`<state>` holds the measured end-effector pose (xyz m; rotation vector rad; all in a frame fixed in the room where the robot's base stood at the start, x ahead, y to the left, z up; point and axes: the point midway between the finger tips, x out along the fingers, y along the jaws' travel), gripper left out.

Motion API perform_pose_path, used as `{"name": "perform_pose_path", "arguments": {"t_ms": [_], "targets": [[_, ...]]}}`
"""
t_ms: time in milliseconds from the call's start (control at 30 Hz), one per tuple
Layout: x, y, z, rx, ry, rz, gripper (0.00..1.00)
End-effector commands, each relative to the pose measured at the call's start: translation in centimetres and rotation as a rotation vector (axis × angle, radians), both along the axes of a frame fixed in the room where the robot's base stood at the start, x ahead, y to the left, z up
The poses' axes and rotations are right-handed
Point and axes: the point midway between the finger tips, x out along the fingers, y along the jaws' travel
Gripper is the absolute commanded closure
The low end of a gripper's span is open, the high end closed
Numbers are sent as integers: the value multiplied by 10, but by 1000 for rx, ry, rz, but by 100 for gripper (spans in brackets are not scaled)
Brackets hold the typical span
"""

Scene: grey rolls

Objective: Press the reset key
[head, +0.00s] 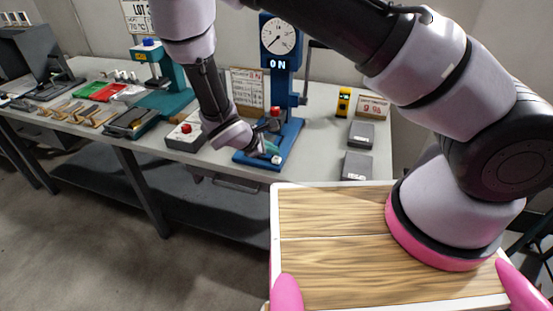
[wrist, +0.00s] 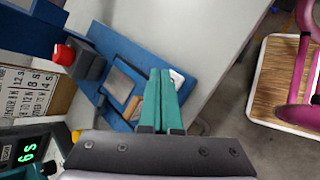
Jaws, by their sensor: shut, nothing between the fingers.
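A blue machine (head: 283,60) with a round dial and a lit "ON" display stands on the grey table. A small white key (head: 277,160) sits at the front corner of its blue base, and it also shows in the wrist view (wrist: 178,79); its label cannot be read, so I cannot tell for sure that it is the reset key. My gripper (head: 271,148) is shut and empty, pointing down over this base. In the wrist view its green fingertips (wrist: 160,74) are right beside the white key and partly cover it. I cannot tell whether they touch it.
A red knob (head: 275,112) is on the machine behind my gripper. A grey box with a red button (head: 186,128) stands to the left. Two dark grey blocks (head: 361,134) (head: 357,166) and a yellow device (head: 343,102) are to the right. A teal press (head: 165,75) stands further left.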

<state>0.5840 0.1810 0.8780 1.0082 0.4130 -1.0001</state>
Motion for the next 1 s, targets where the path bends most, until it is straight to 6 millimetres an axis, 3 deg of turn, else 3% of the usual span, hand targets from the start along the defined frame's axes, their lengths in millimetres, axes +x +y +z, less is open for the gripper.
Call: {"name": "perform_pose_path", "arguments": {"t_ms": [267,733,1000], "targets": [[0,0,1,0,0,0,100],[0,0,43,2,-1,-1,100],[0,0,50,-1,0,0,100]]}}
